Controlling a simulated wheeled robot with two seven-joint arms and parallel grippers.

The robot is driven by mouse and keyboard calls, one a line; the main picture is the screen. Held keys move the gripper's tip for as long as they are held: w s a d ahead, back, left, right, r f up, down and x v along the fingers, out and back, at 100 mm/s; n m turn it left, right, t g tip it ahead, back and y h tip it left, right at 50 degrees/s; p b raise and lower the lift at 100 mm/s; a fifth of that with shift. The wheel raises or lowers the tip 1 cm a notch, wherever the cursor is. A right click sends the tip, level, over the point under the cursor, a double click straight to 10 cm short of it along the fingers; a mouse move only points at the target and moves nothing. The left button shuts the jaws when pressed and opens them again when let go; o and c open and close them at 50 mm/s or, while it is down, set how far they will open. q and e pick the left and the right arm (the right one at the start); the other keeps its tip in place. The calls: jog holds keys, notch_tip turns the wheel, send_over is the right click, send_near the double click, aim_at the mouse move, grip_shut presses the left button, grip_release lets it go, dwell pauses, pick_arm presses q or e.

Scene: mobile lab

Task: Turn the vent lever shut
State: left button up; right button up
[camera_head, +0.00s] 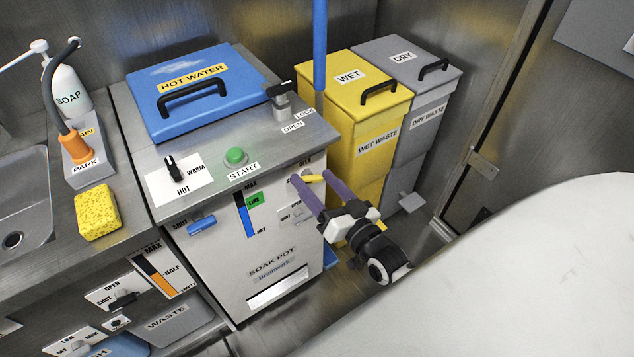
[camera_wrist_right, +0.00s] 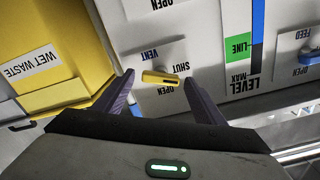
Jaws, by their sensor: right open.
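The vent lever (camera_wrist_right: 160,78) is a small yellow handle on the front panel of the white soak pot (camera_head: 262,240). In the right wrist view it lies roughly level, with printed VENT, SHUT and OPEN labels around it, upside down there. In the head view the lever (camera_head: 314,179) shows near the panel's upper right corner. My right gripper (camera_head: 312,176) is open, with its purple fingers reaching to the panel, one on each side of the lever. I cannot tell whether either finger touches it. My left gripper is not in view.
A blue feed lever (camera_head: 202,225) and a level gauge (camera_head: 245,213) are on the same panel. A yellow wet waste bin (camera_head: 370,110) and grey dry waste bin (camera_head: 428,100) stand just right of the pot. A blue pole (camera_head: 320,45) rises behind.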

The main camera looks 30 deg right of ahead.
jog(key=c, duration=1.1)
jog(key=shift+o, duration=0.2)
jog(key=n+p, duration=0.2)
jog(key=shift+a+r+n+p, duration=0.1)
jog(key=shift+r+n+p, duration=0.2)
jog(key=shift+n, duration=0.1)
jog(key=shift+f+n, duration=0.1)
jog(key=shift+n, duration=0.5)
jog(key=shift+n+p, duration=0.3)
jog(key=shift+f, duration=0.15)
jog(key=o, duration=1.1)
jog(key=shift+c, duration=0.2)
jog(key=shift+s, duration=0.1)
